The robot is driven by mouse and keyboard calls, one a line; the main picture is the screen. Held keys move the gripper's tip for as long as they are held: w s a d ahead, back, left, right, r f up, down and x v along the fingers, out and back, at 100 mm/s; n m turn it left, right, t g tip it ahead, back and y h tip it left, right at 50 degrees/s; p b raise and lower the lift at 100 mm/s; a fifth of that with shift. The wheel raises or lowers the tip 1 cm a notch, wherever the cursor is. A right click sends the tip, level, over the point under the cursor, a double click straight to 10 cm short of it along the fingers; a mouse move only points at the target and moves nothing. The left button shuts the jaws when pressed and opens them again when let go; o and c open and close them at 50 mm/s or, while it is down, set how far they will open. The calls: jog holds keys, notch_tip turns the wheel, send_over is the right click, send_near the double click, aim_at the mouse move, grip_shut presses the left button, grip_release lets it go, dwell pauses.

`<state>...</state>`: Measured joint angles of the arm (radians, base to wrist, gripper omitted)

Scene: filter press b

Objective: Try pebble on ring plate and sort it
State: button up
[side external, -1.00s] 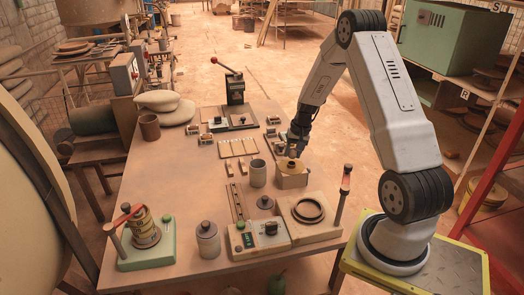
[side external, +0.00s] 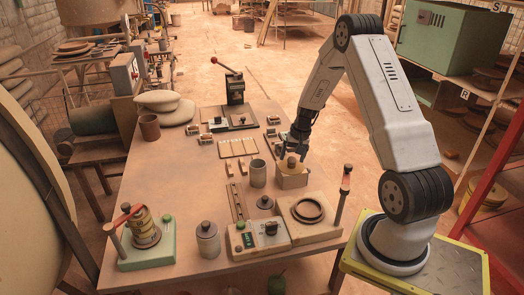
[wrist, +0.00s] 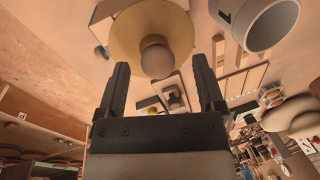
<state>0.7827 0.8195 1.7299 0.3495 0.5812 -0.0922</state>
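I cannot single out a pebble for certain.
A grey cup (side external: 258,174) stands close left of the box; it is marked 1 in the wrist view (wrist: 268,28). The left-middle tabletop is bare.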

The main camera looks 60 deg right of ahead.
notch_tip(320, 180, up, 8)
jog(key=s, duration=0.1)
jog(key=shift+s+d+f, duration=0.15)
jog(key=shift+d, duration=0.3)
dwell(0.3)
jog(key=shift+a, duration=0.1)
dwell(0.8)
jog(key=s+a+r+n, duration=0.1)
jog(key=s+a+n, duration=0.1)
jog(key=a, duration=0.8)
jog(key=s+a+r+n, duration=0.2)
jog(key=a+n, duration=0.3)
jog(key=a, duration=0.6)
jog(key=s+a+r+n+h, duration=0.1)
jog(key=a+n, duration=0.3)
jog(key=a, duration=0.6)
jog(key=shift+s+a+r+t, duration=0.15)
jog(key=shift+s+a+t, duration=0.25)
jog(key=shift+s, duration=0.35)
jog(key=shift+w+d, duration=0.1)
dwell(0.5)
